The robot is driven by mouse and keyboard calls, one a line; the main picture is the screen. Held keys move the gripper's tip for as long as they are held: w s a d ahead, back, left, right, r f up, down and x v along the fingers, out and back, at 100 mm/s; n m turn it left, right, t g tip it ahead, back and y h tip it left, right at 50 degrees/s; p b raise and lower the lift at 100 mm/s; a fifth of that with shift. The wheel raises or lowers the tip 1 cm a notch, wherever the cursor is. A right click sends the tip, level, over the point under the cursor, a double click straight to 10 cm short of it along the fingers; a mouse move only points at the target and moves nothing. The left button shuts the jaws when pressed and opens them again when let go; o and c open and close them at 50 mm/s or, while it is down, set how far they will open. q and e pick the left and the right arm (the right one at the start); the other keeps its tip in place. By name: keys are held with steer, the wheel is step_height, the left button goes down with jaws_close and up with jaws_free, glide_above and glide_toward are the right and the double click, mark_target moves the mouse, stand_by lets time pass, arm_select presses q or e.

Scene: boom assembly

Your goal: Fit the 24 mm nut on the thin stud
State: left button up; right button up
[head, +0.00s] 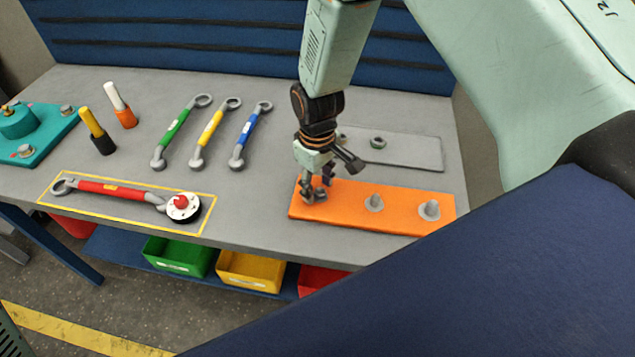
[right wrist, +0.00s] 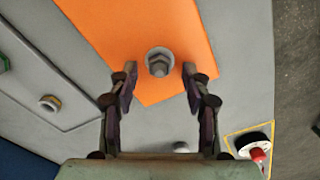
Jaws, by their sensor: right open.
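The orange plate (head: 340,208) lies at the front right of the bench and carries a row of upright studs. My right gripper (head: 315,193) points down over its left end and partly hides the stud there. In the right wrist view a grey hex nut (right wrist: 157,67) sits around that stud on a round base, with the stud tip showing above it. The gripper (right wrist: 159,72) is open, one finger on each side of the nut, with visible gaps. I cannot tell the nut's size. The middle stud (head: 374,203) and right stud (head: 429,209) stand clear. My left gripper is not in view.
A grey plate (head: 415,153) behind the orange one holds a dark nut (head: 378,142). Green, yellow and blue wrenches (head: 207,127) lie mid-bench. A red wrench (head: 110,190) lies in a yellow outline at front left. Coloured bins (head: 250,270) stand below. Bench between blue wrench and orange plate is free.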

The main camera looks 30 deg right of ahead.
step_height(320, 180, up, 12)
stand_by(0.6)
